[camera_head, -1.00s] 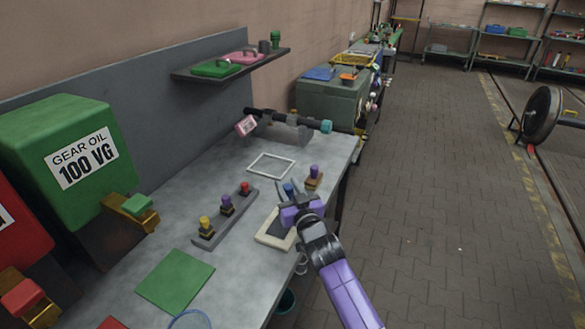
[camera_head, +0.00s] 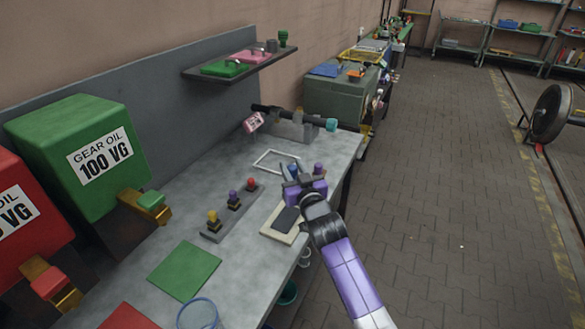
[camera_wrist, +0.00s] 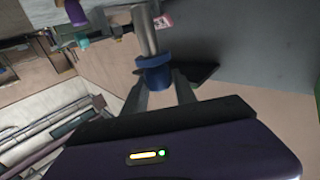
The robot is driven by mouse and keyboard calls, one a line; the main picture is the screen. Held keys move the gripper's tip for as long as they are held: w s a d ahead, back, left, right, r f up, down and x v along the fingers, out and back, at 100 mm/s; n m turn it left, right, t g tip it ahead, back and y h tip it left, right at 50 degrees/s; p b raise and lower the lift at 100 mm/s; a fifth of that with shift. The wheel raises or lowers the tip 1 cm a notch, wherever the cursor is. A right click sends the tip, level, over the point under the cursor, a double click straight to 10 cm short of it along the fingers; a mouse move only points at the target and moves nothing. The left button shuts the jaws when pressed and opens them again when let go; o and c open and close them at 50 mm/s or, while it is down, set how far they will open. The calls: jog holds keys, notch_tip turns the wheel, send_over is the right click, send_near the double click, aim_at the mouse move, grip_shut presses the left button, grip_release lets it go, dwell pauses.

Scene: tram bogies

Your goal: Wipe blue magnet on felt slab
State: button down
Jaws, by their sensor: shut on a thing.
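My gripper (camera_head: 294,174) is shut on the blue magnet (camera_head: 293,169), near the right edge of the bench. In the wrist view the blue magnet (camera_wrist: 154,74) sits between the fingertips (camera_wrist: 158,90), with a grey cylindrical shaft extending beyond its blue collar. The likely felt slab (camera_head: 287,218), a dark pad on a cream board (camera_head: 271,228), lies on the bench just in front of my gripper. The magnet appears above and beyond the pad, apart from it. My gripper hides part of the board's far side.
A rack (camera_head: 230,215) with yellow, purple and red knobs stands left of the board. Another purple knob (camera_head: 318,169) is close behind my gripper.

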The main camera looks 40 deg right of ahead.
notch_tip(320, 180, up, 6)
jog(key=p, duration=0.4)
jog(key=shift+r+p, duration=0.55)
jog(key=shift+r, duration=0.35)
